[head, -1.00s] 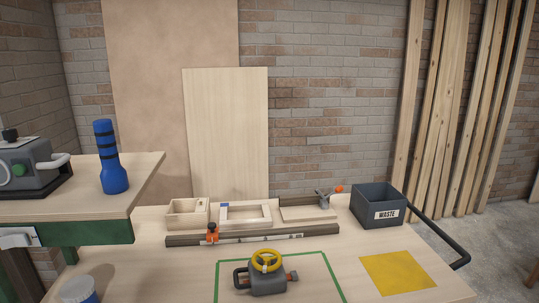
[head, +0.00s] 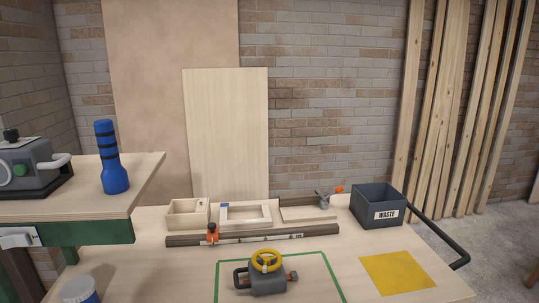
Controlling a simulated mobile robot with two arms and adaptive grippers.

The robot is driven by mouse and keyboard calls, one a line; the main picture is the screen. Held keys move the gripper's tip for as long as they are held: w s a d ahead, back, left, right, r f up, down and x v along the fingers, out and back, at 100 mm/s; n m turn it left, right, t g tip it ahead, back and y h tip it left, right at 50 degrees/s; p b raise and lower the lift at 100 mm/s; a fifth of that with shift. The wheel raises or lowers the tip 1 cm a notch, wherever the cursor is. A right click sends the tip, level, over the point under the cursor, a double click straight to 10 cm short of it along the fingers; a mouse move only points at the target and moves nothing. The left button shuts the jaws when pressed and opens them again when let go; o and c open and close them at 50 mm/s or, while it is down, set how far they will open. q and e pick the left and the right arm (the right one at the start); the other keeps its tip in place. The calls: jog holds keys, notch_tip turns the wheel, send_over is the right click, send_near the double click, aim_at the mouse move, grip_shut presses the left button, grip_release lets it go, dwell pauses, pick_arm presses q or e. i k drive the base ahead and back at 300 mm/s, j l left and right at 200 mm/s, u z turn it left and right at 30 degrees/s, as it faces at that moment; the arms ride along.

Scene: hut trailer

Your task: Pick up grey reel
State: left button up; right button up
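A grey device with a yellow ring-shaped wheel on top (head: 267,274) stands on the wooden workbench (head: 190,268), inside a green outlined area. It has a dark handle on its left and a small orange-tipped part on its right. It is the only thing in view resembling a grey reel, though I cannot tell for certain that it is one. Neither of my grippers is in view, and nothing touches the grey device.
Wooden trays (head: 245,217) and a dark rail (head: 235,237) lie behind it. A dark waste bin (head: 364,211) and a yellow square (head: 397,273) are at right.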

aim_at(261, 284)
jog(key=i+l+u, duration=0.15)
jog(key=i+l, duration=0.15)
jog(key=l, duration=0.15)
jog(key=i+l+u, duration=0.1)
jog(key=i+l, duration=0.2)
jog(key=l, duration=0.2)
